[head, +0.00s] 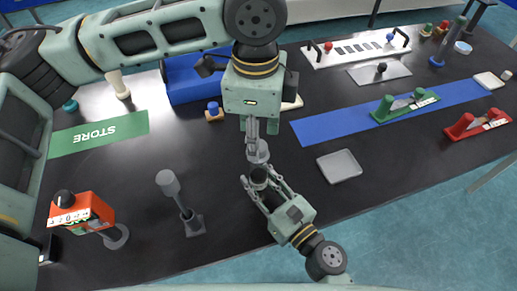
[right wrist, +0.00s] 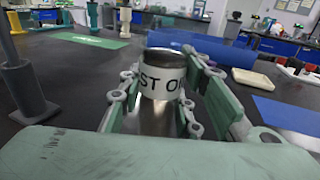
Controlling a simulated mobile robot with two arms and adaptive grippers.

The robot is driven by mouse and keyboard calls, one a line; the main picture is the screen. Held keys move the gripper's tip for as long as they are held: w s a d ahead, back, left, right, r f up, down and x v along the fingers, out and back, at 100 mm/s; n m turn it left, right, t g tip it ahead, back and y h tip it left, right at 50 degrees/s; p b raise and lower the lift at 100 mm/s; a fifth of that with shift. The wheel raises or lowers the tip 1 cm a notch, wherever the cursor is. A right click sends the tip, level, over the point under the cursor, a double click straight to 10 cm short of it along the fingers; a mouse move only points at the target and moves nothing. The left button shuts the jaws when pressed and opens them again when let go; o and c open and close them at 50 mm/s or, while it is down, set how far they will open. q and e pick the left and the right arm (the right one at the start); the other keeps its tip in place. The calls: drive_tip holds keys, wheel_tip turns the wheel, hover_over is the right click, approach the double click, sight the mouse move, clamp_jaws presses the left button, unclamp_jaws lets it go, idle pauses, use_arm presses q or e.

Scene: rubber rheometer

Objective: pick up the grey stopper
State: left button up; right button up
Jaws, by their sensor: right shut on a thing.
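My right gripper (head: 258,184) is shut on a metal cylinder (right wrist: 161,85) with a white band bearing dark letters, partly readable as "ST O". Its dark round top (head: 259,174) shows between the fingers in the head view. A small grey tapered piece (head: 259,153), which looks like the grey stopper, shows just beyond the cylinder. My left gripper (head: 257,133) points down right above this grey piece. Its fingers overlap the piece's top, so I cannot tell whether they touch or hold it. The grey piece is not clear in the right wrist view.
A grey square tray (head: 339,166) lies to the right. A grey post on a base (head: 193,224) and an orange device (head: 82,214) stand at left.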

use_arm(q)
drive_tip(key=f, duration=0.4)
drive_tip(key=shift+s+d+f, duration=0.15)
drive_tip(key=shift+d+f, duration=0.05)
drive_tip(key=shift+c, duration=0.2)
drive_tip(key=c, duration=0.8)
drive_tip(key=shift+r, duration=7.55)
